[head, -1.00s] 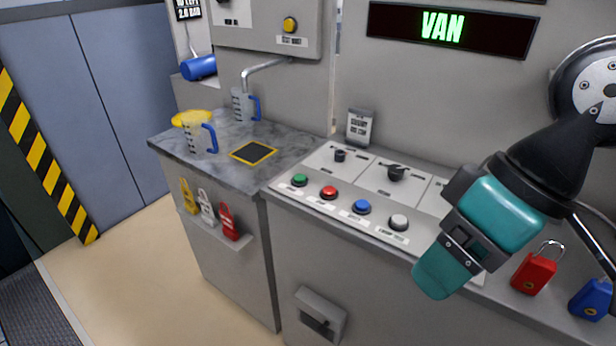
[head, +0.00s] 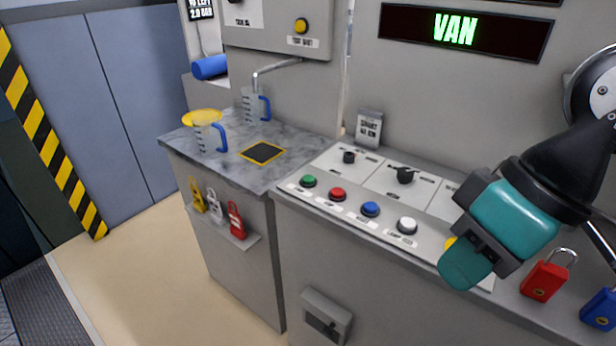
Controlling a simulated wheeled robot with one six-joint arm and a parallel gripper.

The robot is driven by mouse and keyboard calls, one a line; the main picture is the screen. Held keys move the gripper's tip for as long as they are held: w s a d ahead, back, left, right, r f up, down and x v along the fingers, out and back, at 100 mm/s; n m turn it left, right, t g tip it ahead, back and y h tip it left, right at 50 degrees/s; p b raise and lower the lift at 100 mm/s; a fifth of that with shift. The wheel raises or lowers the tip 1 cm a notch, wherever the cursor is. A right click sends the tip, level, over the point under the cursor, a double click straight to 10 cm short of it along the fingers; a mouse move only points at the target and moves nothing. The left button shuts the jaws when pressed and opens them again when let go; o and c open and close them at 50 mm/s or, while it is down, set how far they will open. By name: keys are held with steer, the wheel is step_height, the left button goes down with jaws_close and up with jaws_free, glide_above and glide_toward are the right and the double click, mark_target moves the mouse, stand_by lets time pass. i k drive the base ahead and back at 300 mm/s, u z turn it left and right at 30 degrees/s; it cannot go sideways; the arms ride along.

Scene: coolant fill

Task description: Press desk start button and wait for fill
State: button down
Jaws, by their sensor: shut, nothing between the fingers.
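The desk panel (head: 330,221) carries a row of push buttons: green (head: 308,181), red (head: 337,193), blue (head: 371,209) and white (head: 407,225). A yellow one (head: 450,243) is partly hidden behind my gripper. The button labels are too small to read, so I cannot tell which is the start button. My gripper (head: 462,272) is shut and empty, over the right part of the desk, apart from the green button. A clear jug (head: 253,106) with a blue handle stands under the metal spout (head: 278,66). Its fill level is unclear.
A jug with a yellow funnel (head: 203,117) stands on the grey counter, left of a yellow-edged dark pad (head: 263,153). Red (head: 543,281) and blue (head: 600,307) padlocks lie right of my gripper.

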mark_target(307, 180)
steer(key=u, duration=0.55)
steer(key=k, duration=0.65)
steer(key=u, duration=0.95)
steer(key=i, duration=1.35)
steer(key=z, duration=0.75)
